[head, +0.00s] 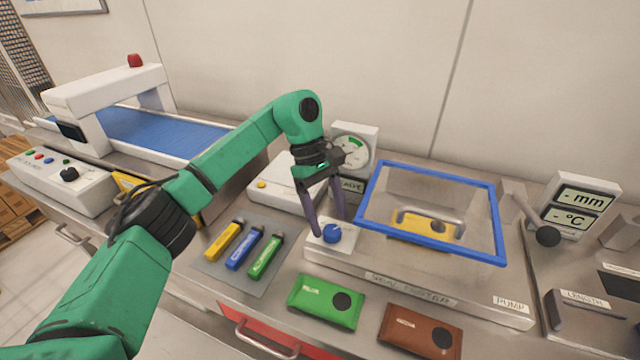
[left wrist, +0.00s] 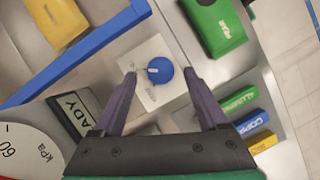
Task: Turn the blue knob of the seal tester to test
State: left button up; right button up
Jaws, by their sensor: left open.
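The seal tester (head: 400,275) is a grey box with a blue-framed clear lid (head: 498,215) and a yellow pack (head: 420,228) under the lid. Its blue knob (head: 332,233) sits on a white plate at the left front corner. My left gripper (head: 330,230) is open and points down just above the knob. In the left wrist view the round blue knob (left wrist: 160,70) shows between and slightly beyond the two purple fingertips (left wrist: 163,85). The fingers look apart from it. The plate's small lettering is too small to read. My right gripper is not in view.
A pressure gauge (head: 353,150) stands behind the knob. Yellow, blue and green markers (head: 238,248) lie on a mat at left. Green (head: 326,301) and brown (head: 420,331) packs lie in front. A conveyor (head: 150,130) stands back left, a display (head: 580,205) at right.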

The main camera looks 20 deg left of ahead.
pick_arm(q)
jog(key=p+v, duration=0.2)
jog(key=v, duration=1)
jog(key=shift+r, duration=0.3)
